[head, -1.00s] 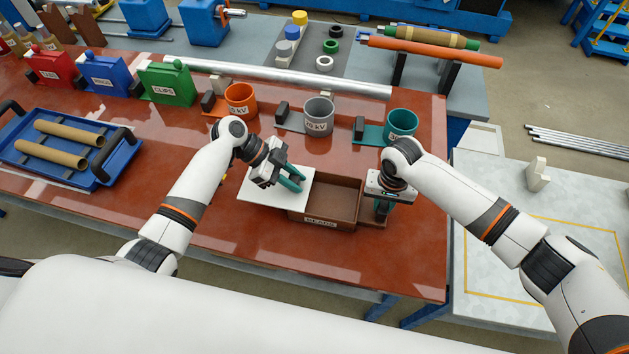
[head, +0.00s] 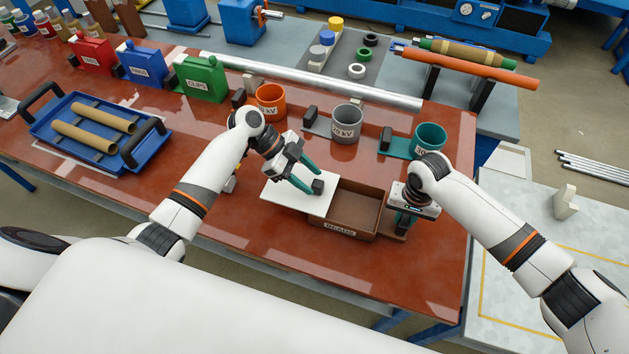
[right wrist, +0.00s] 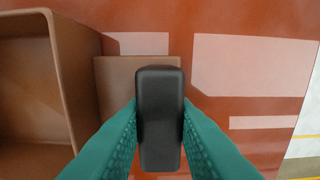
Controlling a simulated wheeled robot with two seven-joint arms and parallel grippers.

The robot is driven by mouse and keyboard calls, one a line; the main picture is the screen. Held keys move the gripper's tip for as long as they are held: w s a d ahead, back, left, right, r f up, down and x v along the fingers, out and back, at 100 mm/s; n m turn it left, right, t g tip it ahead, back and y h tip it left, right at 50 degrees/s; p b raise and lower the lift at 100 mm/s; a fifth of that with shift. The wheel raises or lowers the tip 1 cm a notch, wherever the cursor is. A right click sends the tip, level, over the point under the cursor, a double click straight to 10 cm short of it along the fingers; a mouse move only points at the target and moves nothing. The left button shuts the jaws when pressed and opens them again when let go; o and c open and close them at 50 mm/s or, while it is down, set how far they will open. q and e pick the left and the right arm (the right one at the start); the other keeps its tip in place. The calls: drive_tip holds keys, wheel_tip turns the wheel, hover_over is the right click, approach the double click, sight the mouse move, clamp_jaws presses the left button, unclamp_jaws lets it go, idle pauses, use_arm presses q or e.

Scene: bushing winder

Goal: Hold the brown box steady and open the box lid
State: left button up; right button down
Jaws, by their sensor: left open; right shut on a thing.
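The brown box (head: 350,236) with a front label stands on the red-brown table, its inside largely exposed and empty. The white flat lid (head: 283,198) lies to the left, over or against the box's left end; what is under it is hidden. A dark knob (head: 318,187) stands on the lid's right part. My left gripper (head: 303,187) is open, its green fingers just above the lid beside the knob. My right gripper (head: 403,222) is shut on an upright black handle (right wrist: 160,115) on a brown tab at the box's right; the box wall (right wrist: 65,80) shows at left.
Orange (head: 270,102), grey (head: 346,124) and teal (head: 429,140) cups stand behind the box. A blue tray (head: 90,130) with brown tubes lies at the left. The table in front of the box is clear.

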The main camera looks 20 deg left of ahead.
use_arm(q)
drive_tip(key=v, duration=0.9)
use_arm(e)
drive_tip(key=shift+a, duration=0.1)
drive_tip(key=c, duration=1.1)
unclamp_jaws()
drive_tip(key=shift+r, duration=0.1)
